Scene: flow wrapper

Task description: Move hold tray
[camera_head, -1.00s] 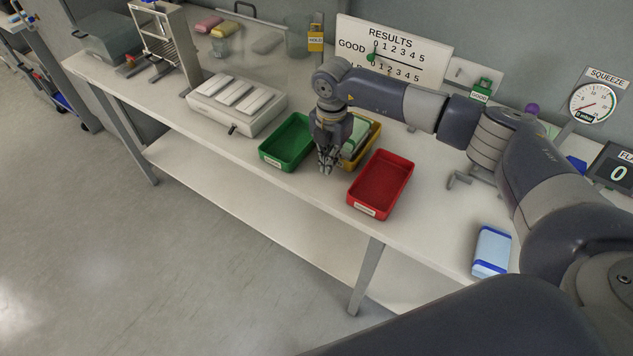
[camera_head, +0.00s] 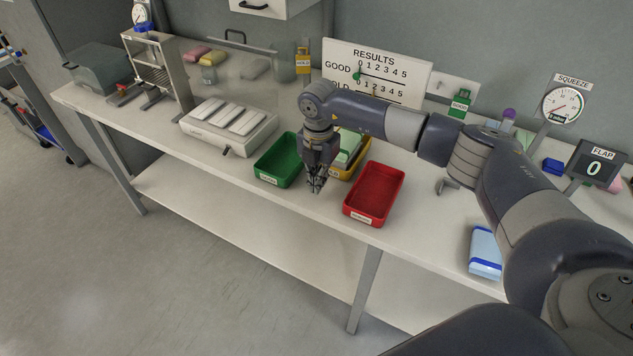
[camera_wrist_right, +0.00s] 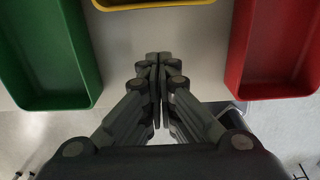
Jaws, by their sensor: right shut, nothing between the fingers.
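The yellow tray (camera_head: 357,160), matching the yellow HOLD sign in colour, stands on the bench between the green tray (camera_head: 262,168) and the red tray (camera_head: 374,193). A pale green and white pack (camera_head: 347,146) lies in it. My right gripper (camera_head: 315,188) is shut and empty, pointing down in front of the yellow tray, and hides part of it. In the right wrist view, the shut fingertips (camera_wrist_right: 158,58) are apart from the yellow tray's near wall (camera_wrist_right: 150,5), with bare bench between. My left gripper is not in view.
The green tray (camera_wrist_right: 45,95) and red tray (camera_wrist_right: 275,92) flank the gripper and look empty. The bench's front edge is close below it. A blue and white pack (camera_head: 485,252) lies at right. A results board (camera_head: 378,72) stands behind.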

